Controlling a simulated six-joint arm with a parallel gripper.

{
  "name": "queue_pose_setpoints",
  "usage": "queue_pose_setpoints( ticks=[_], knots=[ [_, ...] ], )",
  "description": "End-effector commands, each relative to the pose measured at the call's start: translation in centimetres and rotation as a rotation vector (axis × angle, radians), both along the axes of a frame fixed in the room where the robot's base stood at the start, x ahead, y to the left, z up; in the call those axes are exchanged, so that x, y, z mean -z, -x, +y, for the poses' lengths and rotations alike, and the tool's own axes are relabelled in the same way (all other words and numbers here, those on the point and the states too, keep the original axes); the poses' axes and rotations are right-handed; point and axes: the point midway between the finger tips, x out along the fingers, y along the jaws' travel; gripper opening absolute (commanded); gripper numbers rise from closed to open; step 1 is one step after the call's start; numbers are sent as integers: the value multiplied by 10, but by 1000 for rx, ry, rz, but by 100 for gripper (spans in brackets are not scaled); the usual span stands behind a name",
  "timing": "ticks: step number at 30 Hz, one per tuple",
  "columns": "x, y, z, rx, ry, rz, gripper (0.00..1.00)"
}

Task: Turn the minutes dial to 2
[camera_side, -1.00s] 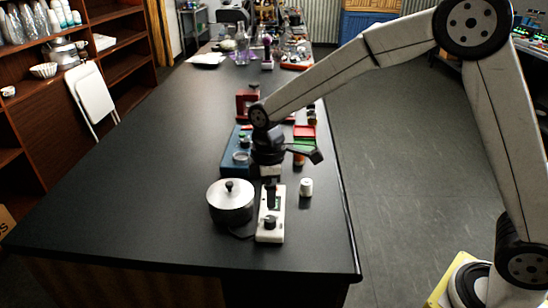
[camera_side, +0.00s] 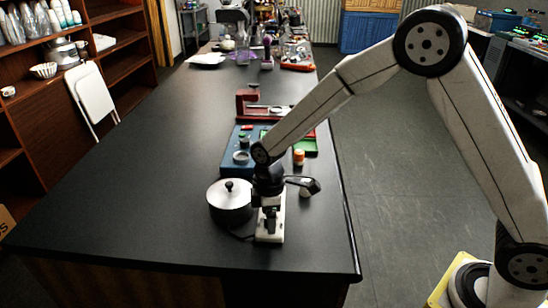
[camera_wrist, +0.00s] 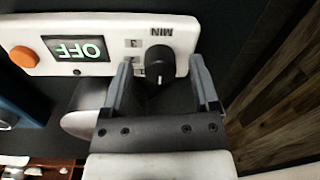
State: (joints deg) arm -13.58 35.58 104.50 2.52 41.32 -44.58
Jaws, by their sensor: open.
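The minutes dial (camera_wrist: 159,62) is a black round knob on a white control box (camera_wrist: 100,32), under the printed letters MIN, which appear upside down. A pale pointer line on the dial runs toward the bottom of the wrist view. A 3 shows left of the dial; other marks are partly hidden by a finger. My gripper (camera_wrist: 160,76) is open, with one finger on each side of the dial; I cannot tell if they touch it. In the side view my gripper (camera_side: 269,222) points down over the box (camera_side: 271,238), hiding the dial.
The box's green display (camera_wrist: 82,48) reads OFF, beside an orange button (camera_wrist: 24,56). A lidded metal pot (camera_side: 230,203) stands just left of the box. A blue unit (camera_side: 236,160) and a red device (camera_side: 248,100) stand behind. The left table area is clear.

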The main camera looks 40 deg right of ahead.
Motion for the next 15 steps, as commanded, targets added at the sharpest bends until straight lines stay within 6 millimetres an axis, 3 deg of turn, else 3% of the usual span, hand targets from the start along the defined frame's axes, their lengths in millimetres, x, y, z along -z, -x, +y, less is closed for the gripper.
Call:
queue_pose_setpoints(
  ticks=[5,12,13,15],
  knots=[
    [0,0,0,0,0,0,78],
    [0,0,0,0,0,0,5],
    [0,0,0,0,0,0,0],
    [0,0,0,0,0,0,0]
  ],
)
